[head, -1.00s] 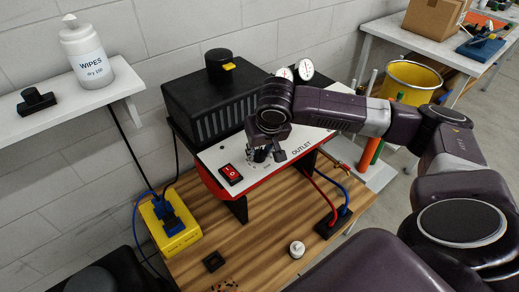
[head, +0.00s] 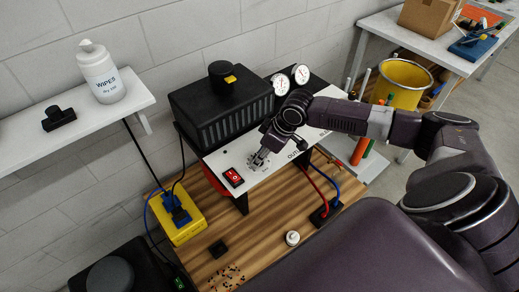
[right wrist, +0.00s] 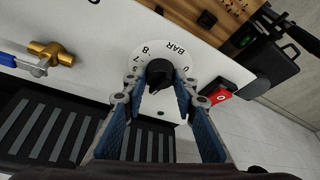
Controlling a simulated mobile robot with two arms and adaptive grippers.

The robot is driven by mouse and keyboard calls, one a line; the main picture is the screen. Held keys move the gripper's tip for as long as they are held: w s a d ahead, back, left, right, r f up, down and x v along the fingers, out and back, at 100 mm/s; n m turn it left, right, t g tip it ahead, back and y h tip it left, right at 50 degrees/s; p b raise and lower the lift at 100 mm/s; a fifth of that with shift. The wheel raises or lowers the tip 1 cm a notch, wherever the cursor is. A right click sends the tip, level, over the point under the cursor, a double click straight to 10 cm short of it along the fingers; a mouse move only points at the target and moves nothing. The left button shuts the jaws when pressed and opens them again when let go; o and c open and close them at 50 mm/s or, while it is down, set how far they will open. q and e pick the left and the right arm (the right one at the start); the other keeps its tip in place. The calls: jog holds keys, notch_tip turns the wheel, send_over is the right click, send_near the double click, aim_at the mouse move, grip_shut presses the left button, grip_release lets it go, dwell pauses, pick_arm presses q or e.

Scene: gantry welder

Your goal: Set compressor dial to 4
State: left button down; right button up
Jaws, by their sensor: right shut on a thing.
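The compressor dial is a black knob (right wrist: 159,72) on a white round scale (right wrist: 152,47) marked BAR, with 0 at one end and 8 and 7 readable. It sits on the compressor's white panel (head: 234,154). My right gripper (right wrist: 160,82) is shut on the knob, with one blue-padded finger on each side of it. In the head view the right gripper (head: 259,158) is at the panel and covers most of the dial. The fingers hide part of the scale, and I cannot tell which number the knob points at. My left gripper is not in view.
A red switch (head: 232,177) sits beside the dial. A brass valve with a blue handle (right wrist: 48,53) is on its other side. Two gauges (head: 291,80) stand behind. A yellow box (head: 177,217), a small white knob (head: 292,238) and hoses are on or around the wooden bench (head: 255,255).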

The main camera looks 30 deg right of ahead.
jog(key=shift+d+n+y+p, duration=0.15)
jog(key=shift+n+y+p, duration=0.2)
jog(key=shift+n, duration=0.65)
jog(key=shift+g, duration=0.3)
jog(key=o, duration=1.1)
jog(key=shift+r, duration=0.1)
jog(key=v, duration=1.1)
jog(key=shift+s+d+r, duration=0.2)
jog(key=shift+r, duration=0.15)
